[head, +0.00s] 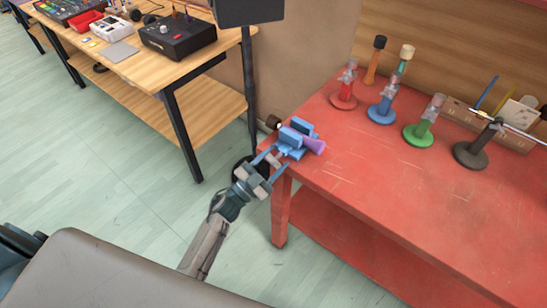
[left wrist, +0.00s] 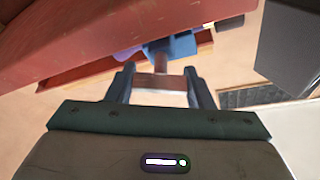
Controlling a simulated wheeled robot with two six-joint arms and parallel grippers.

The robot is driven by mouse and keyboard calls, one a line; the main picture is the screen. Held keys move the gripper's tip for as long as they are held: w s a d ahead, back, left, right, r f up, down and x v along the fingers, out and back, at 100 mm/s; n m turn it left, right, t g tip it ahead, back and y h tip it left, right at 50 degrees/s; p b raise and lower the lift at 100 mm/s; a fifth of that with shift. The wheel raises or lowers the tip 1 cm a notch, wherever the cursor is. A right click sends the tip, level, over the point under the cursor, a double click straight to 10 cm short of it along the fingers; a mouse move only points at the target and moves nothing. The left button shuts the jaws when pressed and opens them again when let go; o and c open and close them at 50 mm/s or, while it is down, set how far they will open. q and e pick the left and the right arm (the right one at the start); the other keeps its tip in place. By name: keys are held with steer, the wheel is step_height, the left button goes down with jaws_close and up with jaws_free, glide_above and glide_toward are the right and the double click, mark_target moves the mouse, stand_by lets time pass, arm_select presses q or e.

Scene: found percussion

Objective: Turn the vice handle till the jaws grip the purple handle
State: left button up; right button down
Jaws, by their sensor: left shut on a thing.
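A blue vice (head: 290,137) sits at the near left corner of the red table. A purple handle (head: 314,145) lies at its right side, sloping down; whether the jaws touch it I cannot tell. My left gripper (head: 267,165) is at the table's corner, just in front of the vice. In the left wrist view its two fingers (left wrist: 160,88) are shut on the vice handle (left wrist: 152,82), a brownish bar at the end of a short screw. Part of the blue vice body (left wrist: 182,45) shows beyond, with a bit of purple (left wrist: 128,53) beside it. My right gripper is out of view.
On the red table (head: 345,165) stand several coloured stands with round bases, including a red one (head: 344,95) and a blue one (head: 382,110). A dark post (head: 249,90) rises behind the vice. A wooden bench (head: 120,65) with devices is at left.

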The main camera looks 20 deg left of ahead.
arm_select(q)
steer(key=m+g, duration=0.1)
steer(key=m, duration=0.1)
steer(key=m+g+h+p, duration=0.1)
steer(key=m, duration=0.2)
steer(key=shift+r, duration=0.1)
steer(key=m+g+p, duration=0.1)
steer(key=m, duration=0.2)
steer(key=shift+p, duration=0.3)
steer(key=shift+d+m, duration=0.15)
steer(key=shift+m, duration=0.25)
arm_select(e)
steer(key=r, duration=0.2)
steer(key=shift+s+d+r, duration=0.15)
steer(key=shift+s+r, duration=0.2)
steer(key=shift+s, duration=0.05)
arm_select(q)
steer(key=shift+s+f, duration=0.1)
steer(key=shift+f, duration=0.15)
